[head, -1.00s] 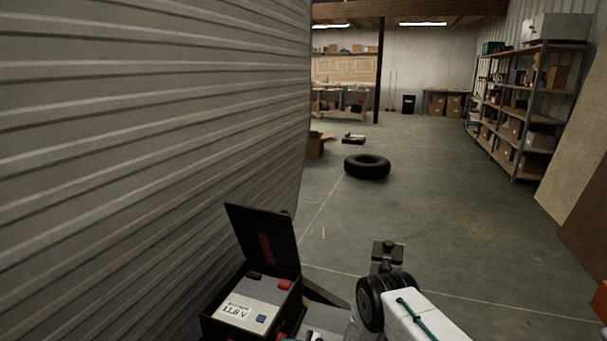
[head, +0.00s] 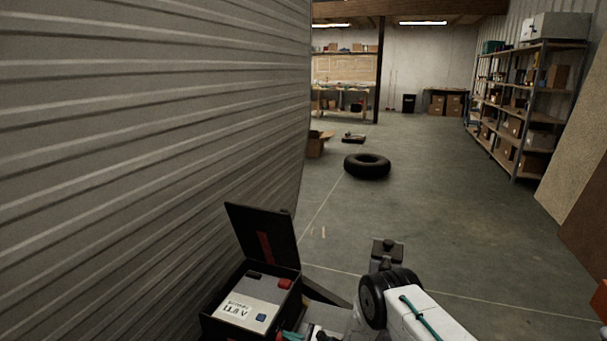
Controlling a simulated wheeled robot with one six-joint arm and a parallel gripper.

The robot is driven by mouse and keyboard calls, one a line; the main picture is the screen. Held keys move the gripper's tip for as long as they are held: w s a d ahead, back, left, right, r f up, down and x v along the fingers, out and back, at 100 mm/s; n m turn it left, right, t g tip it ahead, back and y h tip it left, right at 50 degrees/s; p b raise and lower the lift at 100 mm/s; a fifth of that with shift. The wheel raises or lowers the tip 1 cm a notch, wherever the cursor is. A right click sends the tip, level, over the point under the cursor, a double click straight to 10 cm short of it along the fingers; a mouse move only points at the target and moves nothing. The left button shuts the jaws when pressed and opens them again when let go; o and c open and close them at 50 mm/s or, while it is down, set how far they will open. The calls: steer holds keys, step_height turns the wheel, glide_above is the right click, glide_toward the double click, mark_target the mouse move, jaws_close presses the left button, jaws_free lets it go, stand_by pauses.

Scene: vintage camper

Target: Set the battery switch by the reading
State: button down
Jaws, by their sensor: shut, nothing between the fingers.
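An open black battery box (head: 288,309) stands low in the head view, its lid (head: 262,236) tipped up with a red strip on the inside. In it lies a grey battery with a dark terminal (head: 254,275) and a red terminal (head: 285,284). A white label (head: 237,309) on the battery bears a small, blurred reading that looks like 11.8 V. I cannot make out the battery switch; red and teal bits at the bottom edge, right of the box, are cut off. My white arm with a teal cable comes in at bottom right.
A ribbed grey wall (head: 150,150) rises close on the left. A tyre (head: 367,166) and an open carton (head: 317,145) lie farther off.

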steer(key=shift+r, duration=0.35)
steer(key=v, duration=0.6)
stand_by(0.4)
